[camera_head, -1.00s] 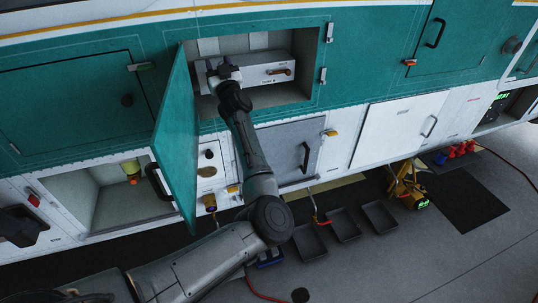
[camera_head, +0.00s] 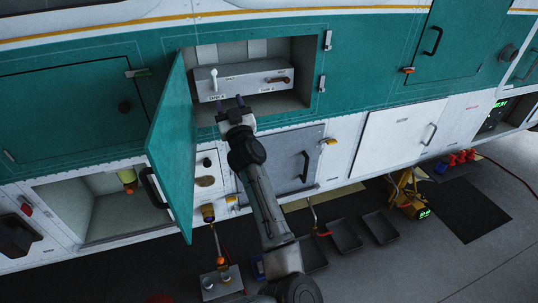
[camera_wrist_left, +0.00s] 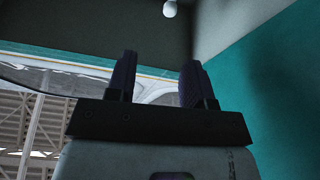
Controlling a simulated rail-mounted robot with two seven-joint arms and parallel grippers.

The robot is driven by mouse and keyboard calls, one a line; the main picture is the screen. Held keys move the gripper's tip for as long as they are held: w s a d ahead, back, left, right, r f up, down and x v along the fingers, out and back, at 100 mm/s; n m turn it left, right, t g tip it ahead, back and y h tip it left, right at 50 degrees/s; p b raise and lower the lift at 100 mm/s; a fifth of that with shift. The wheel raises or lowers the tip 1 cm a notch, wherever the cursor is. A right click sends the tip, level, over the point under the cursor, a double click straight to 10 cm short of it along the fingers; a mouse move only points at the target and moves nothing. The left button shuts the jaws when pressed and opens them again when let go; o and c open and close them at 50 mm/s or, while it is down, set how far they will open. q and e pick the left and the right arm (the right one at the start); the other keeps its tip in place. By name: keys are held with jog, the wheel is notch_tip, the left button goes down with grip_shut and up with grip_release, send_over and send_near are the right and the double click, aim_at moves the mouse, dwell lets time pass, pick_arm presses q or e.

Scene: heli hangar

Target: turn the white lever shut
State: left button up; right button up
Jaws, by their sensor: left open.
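The white lever (camera_head: 214,79) is on the left part of the front of a white box inside the open teal compartment. It stands upright, its round knob at the top. A white round knob (camera_wrist_left: 170,9) at the top edge of the left wrist view looks like the end of this lever. My left gripper (camera_head: 233,104) is open and empty, just below and right of the lever, in front of the compartment's lower edge. Its two dark fingers (camera_wrist_left: 158,78) show apart in the left wrist view, with nothing between them. My right gripper is not in view.
A brown-red lever (camera_head: 279,80) lies sideways on the right of the same box (camera_head: 245,78). The open teal door (camera_head: 172,145) stands out close on the left of my arm. Trays (camera_head: 345,235) and a yellow stand (camera_head: 406,192) are on the floor.

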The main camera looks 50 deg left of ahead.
pick_arm(q)
jog(key=s+d+f+m+t+h+p, duration=0.1)
jog(key=d+f+m+t+h+p, duration=0.1)
jog(key=d+m+h+p, duration=0.3)
jog(key=s+d+f+m+t+h+p, duration=0.1)
jog(key=d+f+m+t+h+p, duration=0.2)
jog(key=d+h, duration=0.7)
jog(key=shift+s+d+f+m+t+h+p, duration=0.35)
jog(key=shift+d+m+p, duration=1.05)
jog(key=shift+m, duration=1)
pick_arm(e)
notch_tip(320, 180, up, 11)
pick_arm(q)
jog(key=shift+d, duration=0.25)
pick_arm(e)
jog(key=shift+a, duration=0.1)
